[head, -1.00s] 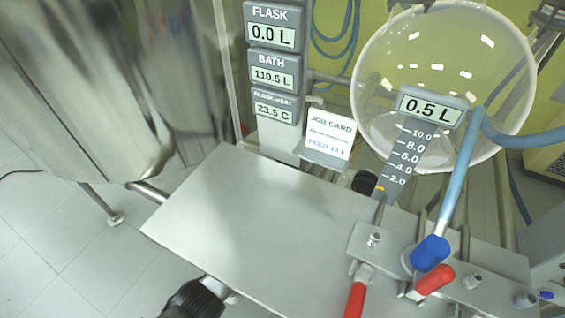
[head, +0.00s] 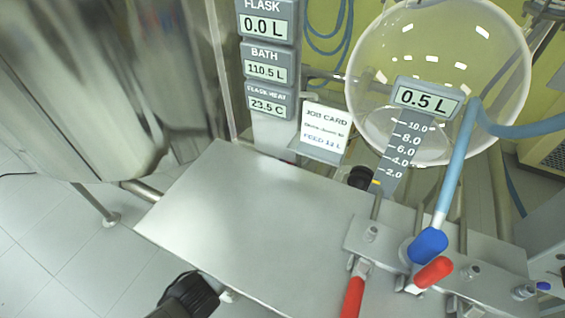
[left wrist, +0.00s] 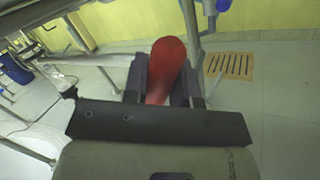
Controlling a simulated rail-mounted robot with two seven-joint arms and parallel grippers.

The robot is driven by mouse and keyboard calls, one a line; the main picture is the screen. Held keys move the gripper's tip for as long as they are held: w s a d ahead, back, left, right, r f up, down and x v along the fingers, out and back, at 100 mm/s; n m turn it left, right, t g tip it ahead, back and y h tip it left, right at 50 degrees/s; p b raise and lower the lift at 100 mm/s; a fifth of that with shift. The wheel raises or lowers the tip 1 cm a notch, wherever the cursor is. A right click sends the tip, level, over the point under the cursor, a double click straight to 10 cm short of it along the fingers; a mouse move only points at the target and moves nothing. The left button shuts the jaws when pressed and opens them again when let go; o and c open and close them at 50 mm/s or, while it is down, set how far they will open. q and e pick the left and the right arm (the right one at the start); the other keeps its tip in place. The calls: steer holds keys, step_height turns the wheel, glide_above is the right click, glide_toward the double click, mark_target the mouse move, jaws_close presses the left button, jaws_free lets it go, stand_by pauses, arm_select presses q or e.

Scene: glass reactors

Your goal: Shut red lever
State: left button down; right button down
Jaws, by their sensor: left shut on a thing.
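In the left wrist view a red lever handle (left wrist: 167,58) stands up between the two dark fingers of my left gripper (left wrist: 165,85). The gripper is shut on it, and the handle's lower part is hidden. In the head view one red handle (head: 352,297) hangs from the metal valve plate and runs to the bottom picture edge. A second, shorter red handle (head: 433,272) lies tilted beside a blue handle (head: 428,246). No gripper fingers show in the head view, so I cannot tell surely which red handle is held. My right gripper is not in view.
A bare metal shelf (head: 240,215) fills the middle. A glass vessel (head: 440,70) with a 0.5 L display (head: 427,98) stands behind. Flask and bath displays (head: 265,68) and a job card (head: 324,128) are at the back. A steel tank (head: 90,80) is at left.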

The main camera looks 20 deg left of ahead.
arm_select(q)
steer(key=shift+d+f+m+t+h+b, duration=0.2)
steer(key=shift+d+f+m+t, duration=0.15)
steer(key=shift+m, duration=0.35)
steer(key=shift+d+f+m+t+h+b, duration=0.2)
steer(key=shift+d+m+t, duration=0.15)
steer(key=shift+m, duration=0.35)
steer(key=c, duration=0.9)
jaws_free()
